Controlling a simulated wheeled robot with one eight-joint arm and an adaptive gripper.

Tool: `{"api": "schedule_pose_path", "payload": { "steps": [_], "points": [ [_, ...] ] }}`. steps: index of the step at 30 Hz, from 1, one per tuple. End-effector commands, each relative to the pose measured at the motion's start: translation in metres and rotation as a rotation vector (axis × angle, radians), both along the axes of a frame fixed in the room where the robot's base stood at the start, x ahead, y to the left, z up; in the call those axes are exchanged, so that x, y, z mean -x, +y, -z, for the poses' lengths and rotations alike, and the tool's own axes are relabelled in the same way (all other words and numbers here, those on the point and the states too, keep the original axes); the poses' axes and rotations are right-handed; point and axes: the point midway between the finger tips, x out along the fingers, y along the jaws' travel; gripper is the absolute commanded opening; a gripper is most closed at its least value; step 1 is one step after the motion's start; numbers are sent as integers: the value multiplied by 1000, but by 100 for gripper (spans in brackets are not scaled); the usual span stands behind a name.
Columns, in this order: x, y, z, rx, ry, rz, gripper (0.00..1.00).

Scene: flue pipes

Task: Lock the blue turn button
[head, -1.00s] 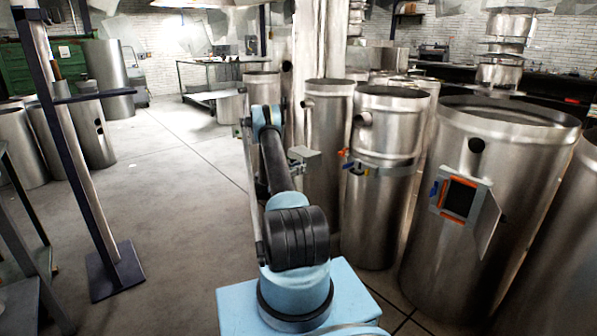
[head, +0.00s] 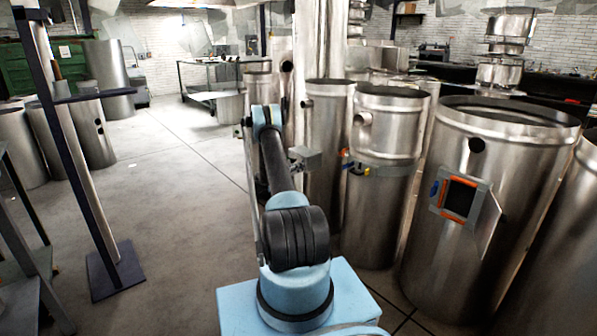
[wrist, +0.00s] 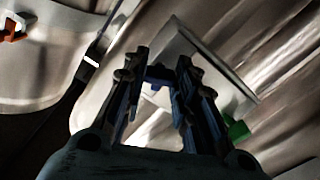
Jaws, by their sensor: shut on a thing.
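In the wrist view, my gripper (wrist: 160,82) has its two dark fingers close around a small blue piece (wrist: 158,73), which looks like the blue turn button. It sits against a square metal plate (wrist: 205,58) on a shiny pipe. Its exact turn is hard to tell, as the fingers cover much of it. A green piece (wrist: 237,130) shows at the plate's lower right corner. In the head view, the plate (head: 306,160) sticks out beside my arm; the gripper and the held button are hidden there.
A pipe (head: 384,215) to the right carries orange, blue and yellow pieces. A larger pipe (head: 430,250) has an open hatch with orange and blue pieces (head: 460,197). A post stand (head: 118,268) is at left. The floor (head: 180,190) between is clear.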

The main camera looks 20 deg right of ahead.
Motion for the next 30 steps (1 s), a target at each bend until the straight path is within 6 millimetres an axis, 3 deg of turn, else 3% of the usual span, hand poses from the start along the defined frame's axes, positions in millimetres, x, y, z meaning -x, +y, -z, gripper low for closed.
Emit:
{"api": "schedule_pose_path", "payload": {
  "steps": [30],
  "points": [
    [-3, 4, 1, 315, 873, -9, 2]
  ]
}}
